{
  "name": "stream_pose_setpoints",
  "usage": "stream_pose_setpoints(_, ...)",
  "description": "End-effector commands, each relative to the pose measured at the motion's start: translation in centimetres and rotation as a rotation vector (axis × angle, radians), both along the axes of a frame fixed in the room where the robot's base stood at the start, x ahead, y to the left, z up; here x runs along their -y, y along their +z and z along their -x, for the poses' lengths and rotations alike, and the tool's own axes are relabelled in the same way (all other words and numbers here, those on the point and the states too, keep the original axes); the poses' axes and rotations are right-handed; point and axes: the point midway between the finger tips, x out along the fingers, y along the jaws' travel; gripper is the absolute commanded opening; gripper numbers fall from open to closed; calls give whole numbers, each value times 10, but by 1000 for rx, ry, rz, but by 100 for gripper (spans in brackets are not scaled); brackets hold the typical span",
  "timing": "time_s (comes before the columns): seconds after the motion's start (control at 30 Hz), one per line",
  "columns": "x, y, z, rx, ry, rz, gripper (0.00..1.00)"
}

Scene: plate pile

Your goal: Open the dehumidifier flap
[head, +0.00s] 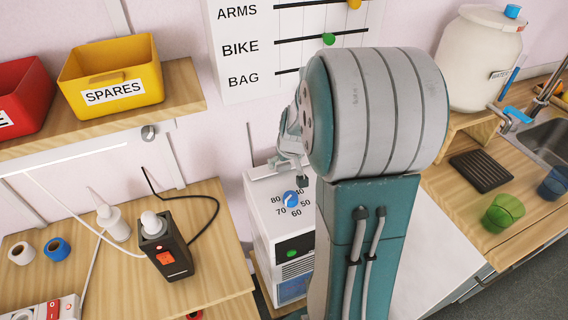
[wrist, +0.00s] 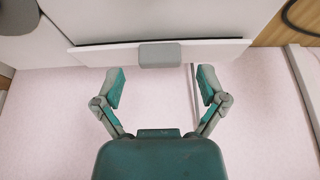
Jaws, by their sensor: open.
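The dehumidifier (head: 270,213) is a white box with a blue dial and a green button, partly hidden behind my arm in the head view. In the wrist view its white flap (wrist: 100,56) spans the upper part, with a dark line along one long edge and a grey tab (wrist: 160,55) at its middle. My gripper (wrist: 162,80) is open and empty. Its two fingertips are spread to either side of the tab, apart from it in the picture; I cannot tell the depth gap. In the head view my gripper (head: 290,142) shows partly above the box's back.
A wooden table (head: 210,220) with a black power unit (head: 166,250) and its cable stands left of the box. A shelf (head: 185,92) with bins is above it. A counter (head: 480,215) with cups is at right. The pink wall is close behind.

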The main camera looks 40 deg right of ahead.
Motion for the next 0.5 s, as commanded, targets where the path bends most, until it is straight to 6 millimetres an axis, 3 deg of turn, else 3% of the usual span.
stream_pose_setpoints(0.17,1,-15,-6,-1,1,0,91)
stream_pose_setpoints(0.47,2,-16,-7,1,1,2,91)
stream_pose_setpoints(0.5,2,-16,-7,1,1,2,74)
